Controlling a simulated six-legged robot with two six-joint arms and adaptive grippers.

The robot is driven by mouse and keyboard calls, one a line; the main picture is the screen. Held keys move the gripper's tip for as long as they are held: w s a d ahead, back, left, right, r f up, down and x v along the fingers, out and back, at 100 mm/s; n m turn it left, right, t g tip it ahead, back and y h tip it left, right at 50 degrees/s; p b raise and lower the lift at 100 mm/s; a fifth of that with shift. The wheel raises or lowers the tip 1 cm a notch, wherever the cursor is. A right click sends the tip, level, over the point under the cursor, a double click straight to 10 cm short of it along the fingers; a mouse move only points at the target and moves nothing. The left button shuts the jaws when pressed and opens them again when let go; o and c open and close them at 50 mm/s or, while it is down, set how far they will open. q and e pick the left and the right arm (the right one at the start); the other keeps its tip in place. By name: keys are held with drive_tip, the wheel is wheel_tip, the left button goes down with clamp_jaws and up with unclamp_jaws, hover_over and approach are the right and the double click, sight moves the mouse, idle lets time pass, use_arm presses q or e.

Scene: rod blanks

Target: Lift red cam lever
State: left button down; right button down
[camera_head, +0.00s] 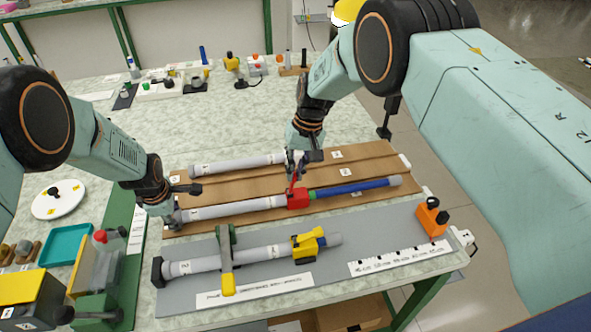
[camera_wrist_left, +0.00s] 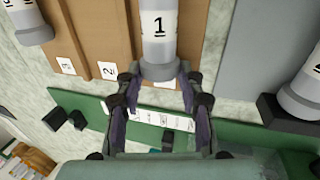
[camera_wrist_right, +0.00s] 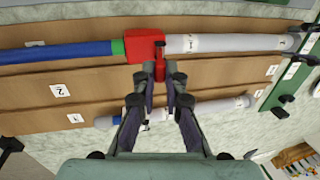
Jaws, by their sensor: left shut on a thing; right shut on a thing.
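A red clamp (camera_head: 298,200) with a red cam lever (camera_head: 293,182) sits where a grey rod marked 1 (camera_head: 235,208) meets a blue rod (camera_head: 350,188) with a green collar. The lever stands up from the clamp in the head view. My right gripper (camera_head: 300,160) is shut on the lever from above; the right wrist view shows the lever (camera_wrist_right: 160,68) between its fingertips. My left gripper (camera_head: 174,214) is shut on the left end of the grey rod; its grey end collar (camera_wrist_left: 157,70) shows between the fingers in the left wrist view.
Another grey rod (camera_head: 235,164) lies behind on the brown board (camera_head: 370,158). An orange block (camera_head: 432,220) stands at right. The table behind the board is largely clear.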

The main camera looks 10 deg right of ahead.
drive_tip(key=shift+a+r+h, duration=0.1)
drive_tip(key=shift+a+h, duration=0.8)
drive_tip(key=shift+h, duration=0.3)
drive_tip(key=c, duration=1.4)
unclamp_jaws()
wheel_tip(320, 180, up, 12)
drive_tip(key=shift+a, duration=0.1)
use_arm(q)
drive_tip(key=c, duration=0.7)
unclamp_jaws()
drive_tip(key=shift+c, duration=0.2)
